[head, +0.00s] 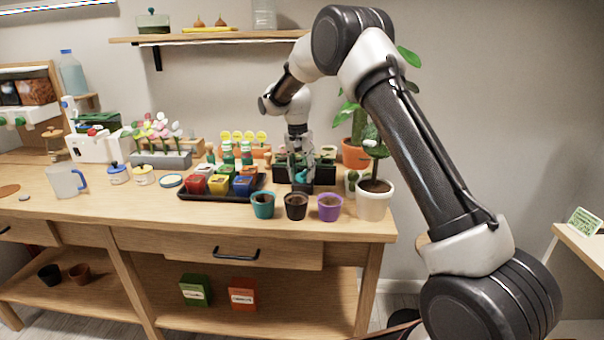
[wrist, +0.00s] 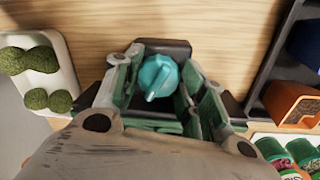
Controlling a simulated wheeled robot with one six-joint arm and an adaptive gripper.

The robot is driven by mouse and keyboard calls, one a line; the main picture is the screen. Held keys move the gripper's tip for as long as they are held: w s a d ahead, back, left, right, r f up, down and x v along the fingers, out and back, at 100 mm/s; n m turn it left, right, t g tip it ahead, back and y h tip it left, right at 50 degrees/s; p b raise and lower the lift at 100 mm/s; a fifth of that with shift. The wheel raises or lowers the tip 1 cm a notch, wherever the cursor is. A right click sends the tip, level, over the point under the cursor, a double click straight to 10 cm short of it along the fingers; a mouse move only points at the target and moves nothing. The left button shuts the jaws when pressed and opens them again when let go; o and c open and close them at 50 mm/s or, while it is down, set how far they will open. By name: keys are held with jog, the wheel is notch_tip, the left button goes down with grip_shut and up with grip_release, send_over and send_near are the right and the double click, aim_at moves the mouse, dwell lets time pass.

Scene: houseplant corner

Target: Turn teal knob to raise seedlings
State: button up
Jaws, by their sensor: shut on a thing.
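The teal knob (head: 302,176) sits on a small black block near the right part of the workbench. It shows clearly in the wrist view (wrist: 157,76), its ridge pointing toward the lower left. My gripper (head: 300,168) reaches down over it. In the wrist view, its two green-grey fingers (wrist: 158,84) stand on either side of the knob, shut on it. Black planters with low green growth (head: 325,166) stand just behind; my gripper partly hides them, so the seedlings' height is hard to tell.
Teal, black and purple pots (head: 330,207) stand along the front edge, beside a white potted plant (head: 373,200). A black tray of coloured boxes (head: 216,197) lies to the left. In the wrist view, a white tray with green mounds (wrist: 40,75) is close at left.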

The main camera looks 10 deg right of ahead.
jog(key=shift+m, duration=0.4)
jog(key=o, duration=1)
jog(key=shift+o, duration=0.2)
notch_tip(320, 180, up, 12)
jog(key=shift+w+a, duration=0.35)
jog(key=shift+a, duration=0.1)
jog(key=shift+c, duration=0.5)
